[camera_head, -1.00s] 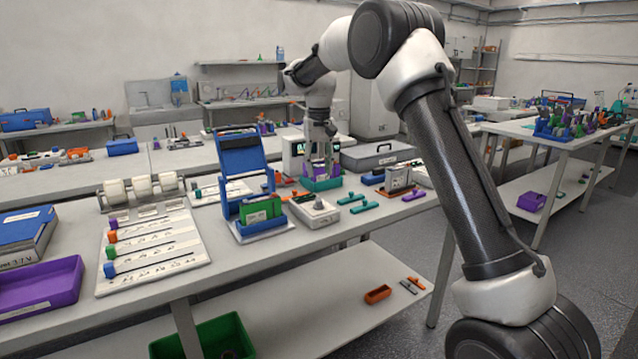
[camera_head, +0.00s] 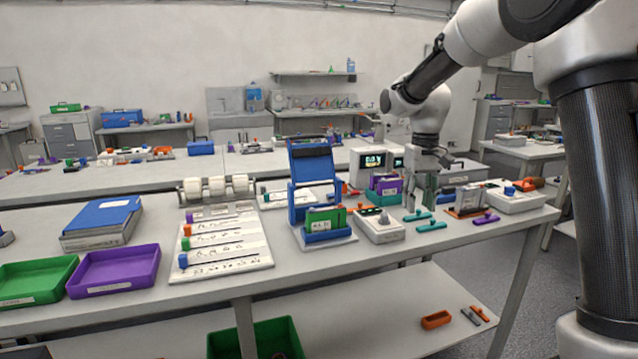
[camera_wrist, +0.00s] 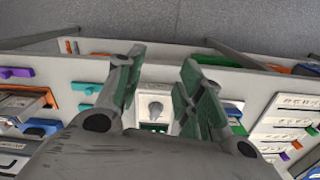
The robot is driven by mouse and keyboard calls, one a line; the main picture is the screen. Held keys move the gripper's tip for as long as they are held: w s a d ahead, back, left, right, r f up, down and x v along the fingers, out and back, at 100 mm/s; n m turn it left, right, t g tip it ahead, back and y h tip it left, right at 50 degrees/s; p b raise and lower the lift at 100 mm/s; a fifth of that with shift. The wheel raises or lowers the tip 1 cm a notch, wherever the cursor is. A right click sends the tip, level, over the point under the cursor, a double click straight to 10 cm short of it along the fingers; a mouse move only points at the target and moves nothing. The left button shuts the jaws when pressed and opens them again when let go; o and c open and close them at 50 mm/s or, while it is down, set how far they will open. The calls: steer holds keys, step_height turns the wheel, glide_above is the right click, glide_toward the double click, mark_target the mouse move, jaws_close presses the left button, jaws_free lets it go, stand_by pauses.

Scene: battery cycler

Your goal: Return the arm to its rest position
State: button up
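My arm comes in from the right side of the head view, and its far end hangs over the workbench (camera_head: 320,262). My gripper (camera_head: 421,200) points down there, just right of a teal and purple holder (camera_head: 385,190). In the wrist view my gripper (camera_wrist: 163,65) has its two greenish-grey fingers apart, with nothing held between them. A white box with a grey knob (camera_wrist: 155,105) shows in the gap, beyond the fingers. Whether the fingertips clear the bench is hard to tell in the head view.
A blue stand with a green block (camera_head: 322,220), a white box (camera_head: 378,228) and teal pieces (camera_head: 431,226) lie near my gripper. An orange-brown rack (camera_head: 467,200) stands to its right. Purple (camera_head: 113,270) and green (camera_head: 35,280) trays are at left. Room above the bench is open.

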steer(key=s+d+r+t, duration=0.1)
steer(key=s+d+r, duration=0.1)
steer(key=s, duration=0.8)
steer(key=s+d+r+m+t, duration=0.1)
steer(key=s+d, duration=0.4)
steer(key=s, duration=0.5)
steer(key=s+d+r+t, duration=0.2)
steer(key=s+d+r, duration=0.1)
steer(key=s, duration=0.7)
steer(key=shift+s+d+t, duration=0.15)
steer(key=shift+s+t, duration=0.25)
